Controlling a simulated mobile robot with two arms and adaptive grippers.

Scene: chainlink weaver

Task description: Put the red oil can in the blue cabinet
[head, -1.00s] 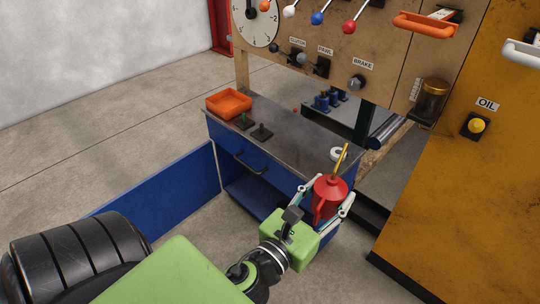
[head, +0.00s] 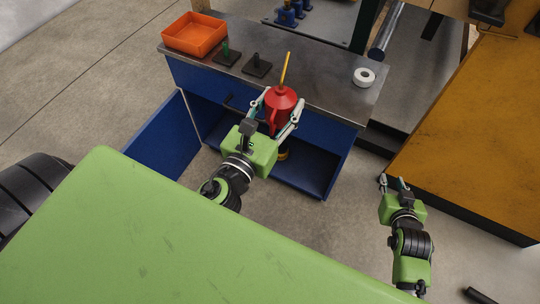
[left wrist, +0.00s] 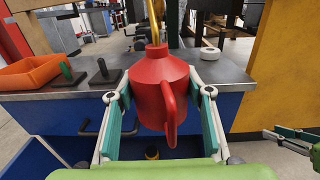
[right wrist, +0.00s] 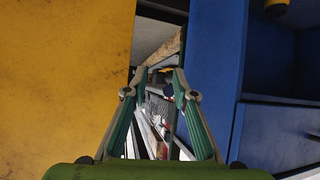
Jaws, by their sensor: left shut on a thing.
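The red oil can (head: 281,100) with its yellow spout is upright in my left gripper (head: 281,108), in front of the cabinet's front edge at about worktop height. In the left wrist view the can (left wrist: 158,85) sits between the two fingers, its handle towards me. The blue cabinet (head: 335,142) is under the grey worktop; its door (head: 165,135) stands swung open at the left and its lower compartment is open. Part of the opening is hidden behind my left gripper. My right gripper (head: 394,182) is open and empty, to the right of the cabinet.
On the worktop (head: 318,78) are an orange tray (head: 195,35), two dark stands and a white roll (head: 364,76). A small black and yellow item (head: 283,154) shows inside the cabinet. A yellow machine housing (head: 470,130) stands at the right.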

